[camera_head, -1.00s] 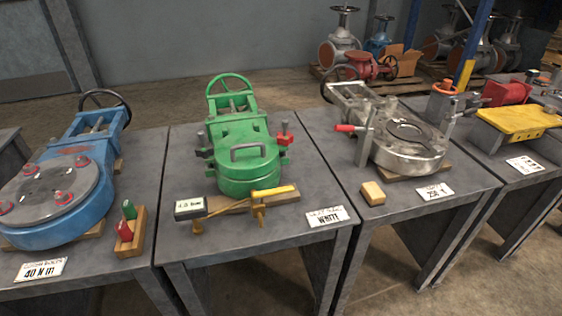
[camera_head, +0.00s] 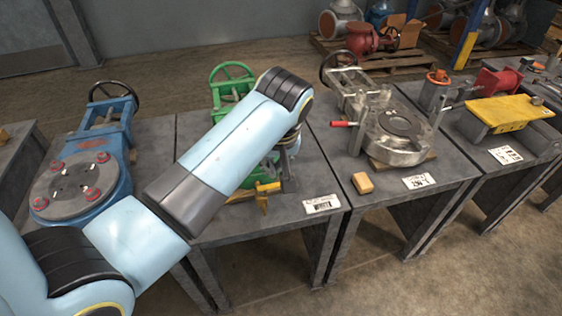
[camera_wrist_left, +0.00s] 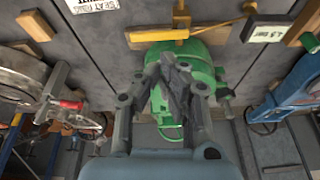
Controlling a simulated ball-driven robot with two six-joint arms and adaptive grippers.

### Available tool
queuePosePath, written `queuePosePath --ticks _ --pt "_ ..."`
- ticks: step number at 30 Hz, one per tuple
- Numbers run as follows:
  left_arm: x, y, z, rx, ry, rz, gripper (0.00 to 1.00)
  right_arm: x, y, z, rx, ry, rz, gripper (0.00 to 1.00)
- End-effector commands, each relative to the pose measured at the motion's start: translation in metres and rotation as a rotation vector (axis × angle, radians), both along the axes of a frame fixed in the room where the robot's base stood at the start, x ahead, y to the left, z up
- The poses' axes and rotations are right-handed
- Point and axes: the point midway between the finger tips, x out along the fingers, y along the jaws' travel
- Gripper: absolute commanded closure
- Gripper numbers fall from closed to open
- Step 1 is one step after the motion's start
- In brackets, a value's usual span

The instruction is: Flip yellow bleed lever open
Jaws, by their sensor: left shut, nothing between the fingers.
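The yellow bleed lever (camera_head: 268,187) lies level at the front of the green valve (camera_head: 232,82), which my left arm mostly hides in the head view. In the left wrist view the lever (camera_wrist_left: 158,35) is a yellow bar across a short yellow post, just beyond the fingertips. My left gripper (camera_head: 289,184) points down at the right end of the lever. In the left wrist view the gripper (camera_wrist_left: 178,62) is shut and empty, in front of the green body (camera_wrist_left: 205,75). Whether it touches the lever I cannot tell. My right gripper is out of view.
A wooden strip and a gauge block (camera_wrist_left: 264,32) reading about 4.0 bar adjoin the lever. A white label (camera_head: 322,204) lies on the table (camera_head: 230,228). A blue valve (camera_head: 115,185) stands left, a silver valve (camera_head: 398,152) right, with a wooden block (camera_head: 362,183) in front of it.

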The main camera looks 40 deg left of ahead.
Motion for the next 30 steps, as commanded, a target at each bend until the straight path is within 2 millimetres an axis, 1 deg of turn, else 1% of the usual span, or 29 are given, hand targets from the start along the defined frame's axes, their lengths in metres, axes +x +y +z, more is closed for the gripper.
queuePosePath --ticks 1,4,7,16,20,30 --pt "0.012 -0.003 0.012 -0.004 -0.011 0.037 1.0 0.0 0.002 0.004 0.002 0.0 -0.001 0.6" --pt "0.025 -0.004 0.024 -0.006 -0.022 0.096 1.0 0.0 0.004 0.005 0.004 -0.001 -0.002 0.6" --pt "0.027 -0.005 0.026 -0.007 -0.024 0.116 1.0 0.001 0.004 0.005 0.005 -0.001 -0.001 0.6" --pt "0.027 -0.005 0.024 -0.006 -0.023 0.114 1.0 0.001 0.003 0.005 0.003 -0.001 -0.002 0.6" --pt "0.03 -0.001 0.012 -0.005 -0.023 0.114 1.0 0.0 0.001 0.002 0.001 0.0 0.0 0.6" --pt "0.043 0.014 -0.045 -0.006 -0.023 0.113 1.0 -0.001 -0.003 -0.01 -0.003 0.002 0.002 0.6"
